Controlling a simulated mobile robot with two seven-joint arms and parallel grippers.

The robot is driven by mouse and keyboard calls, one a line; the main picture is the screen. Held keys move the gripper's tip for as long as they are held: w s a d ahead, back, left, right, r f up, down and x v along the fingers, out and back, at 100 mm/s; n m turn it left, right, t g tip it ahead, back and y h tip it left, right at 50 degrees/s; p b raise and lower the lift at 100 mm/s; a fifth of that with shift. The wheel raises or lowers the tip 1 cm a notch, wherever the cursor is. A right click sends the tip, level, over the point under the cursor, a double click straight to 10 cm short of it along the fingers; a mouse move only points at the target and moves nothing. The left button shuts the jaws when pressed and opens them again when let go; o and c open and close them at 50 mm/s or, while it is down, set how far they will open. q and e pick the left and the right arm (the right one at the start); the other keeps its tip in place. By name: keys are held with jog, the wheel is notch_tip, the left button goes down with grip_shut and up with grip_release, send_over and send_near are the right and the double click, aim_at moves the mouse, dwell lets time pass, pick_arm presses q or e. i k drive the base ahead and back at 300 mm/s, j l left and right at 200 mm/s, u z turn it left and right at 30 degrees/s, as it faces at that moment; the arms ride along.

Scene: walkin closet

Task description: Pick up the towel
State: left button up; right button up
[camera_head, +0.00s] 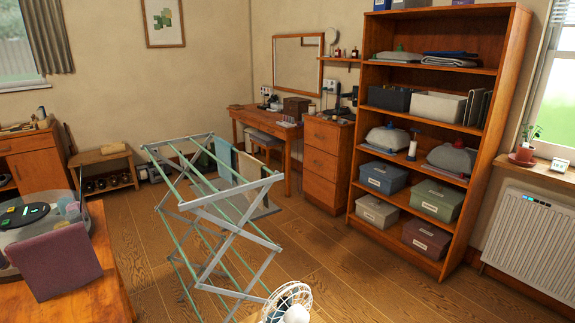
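Two cloths hang side by side over the far right part of a folding drying rack (228,218). One is a blue-green towel (223,153), and the other is a cream towel (250,168). The frames do not show which one the task means. Rack bars partly cover their lower parts. Neither of my grippers is in view, and nothing is seen touching the towels.
A white fan (288,302) stands at the bottom edge, near the rack. A wooden table (95,297) with a purple upright item (55,262) is at left. A bookcase (447,262) and radiator (527,240) line the right. Wooden floor (350,275) is clear between rack and bookcase.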

aim_at(224, 152)
jog(key=i+l+z, duration=0.75)
jog(key=l+z, duration=0.15)
jog(key=i+l+z, duration=0.3)
jog(key=i+z, duration=0.15)
jog(key=i+u, duration=0.3)
jog(key=i, duration=0.15)
jog(key=i+l+u, duration=0.15)
jog(key=i+u, duration=0.2)
jog(key=i+l+u, duration=0.3)
jog(key=i, duration=0.2)
jog(key=i+j+u, duration=0.25)
jog(key=i+u, duration=0.2)
jog(key=i+j+u, duration=0.1)
jog(key=i+u, duration=0.85)
jog(key=k+l, duration=0.05)
jog(key=k, duration=0.05)
